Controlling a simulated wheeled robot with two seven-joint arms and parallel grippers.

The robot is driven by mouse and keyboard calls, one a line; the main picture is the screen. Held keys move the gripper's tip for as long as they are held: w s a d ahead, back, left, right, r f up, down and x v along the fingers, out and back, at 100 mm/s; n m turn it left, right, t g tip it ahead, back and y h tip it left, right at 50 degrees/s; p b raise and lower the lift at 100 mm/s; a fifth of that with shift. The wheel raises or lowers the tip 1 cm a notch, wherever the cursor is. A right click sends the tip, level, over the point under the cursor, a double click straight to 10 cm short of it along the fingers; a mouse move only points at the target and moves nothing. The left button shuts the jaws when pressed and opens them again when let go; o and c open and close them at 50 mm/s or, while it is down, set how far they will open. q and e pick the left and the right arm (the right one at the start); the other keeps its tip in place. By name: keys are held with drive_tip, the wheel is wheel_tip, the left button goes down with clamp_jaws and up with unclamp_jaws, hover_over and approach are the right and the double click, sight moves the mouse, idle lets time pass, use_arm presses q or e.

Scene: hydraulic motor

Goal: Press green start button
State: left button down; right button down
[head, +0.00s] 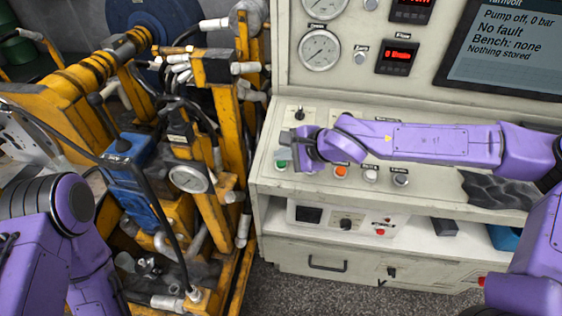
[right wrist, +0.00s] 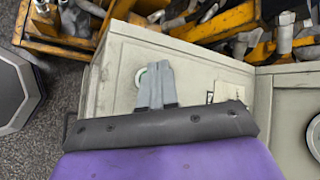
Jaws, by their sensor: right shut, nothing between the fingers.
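The green start button (head: 281,164) sits at the left end of the cream control panel's sloped desk. My right gripper (head: 287,139) is shut and empty, over the left end of the desk. In the right wrist view its grey fingertips (right wrist: 155,68) lie together just beside and partly across the button. I cannot tell whether they touch it. My left arm is at the left edge; its gripper is out of view.
An orange button (head: 341,171) and grey knobs (head: 400,179) stand in the same row. A small switch (head: 299,113) is behind my gripper. The screen (head: 510,50) reads "Pump off, 0 bar", "No fault". Yellow machinery with hoses (head: 200,120) crowds the left side.

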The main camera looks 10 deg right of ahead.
drive_tip(key=shift+f, duration=0.15)
idle(0.4)
drive_tip(key=shift+f, duration=0.3)
drive_tip(key=shift+f, duration=0.4)
idle(0.5)
drive_tip(key=shift+r, duration=0.1)
drive_tip(key=shift+r+p, duration=0.75)
drive_tip(key=shift+p, duration=0.05)
drive_tip(key=shift+r+p, duration=0.35)
drive_tip(key=shift+p, duration=0.05)
drive_tip(key=r+p, duration=0.4)
drive_tip(key=shift+s+a+r, duration=0.1)
drive_tip(key=shift+s+a, duration=0.05)
drive_tip(key=shift+s, duration=0.25)
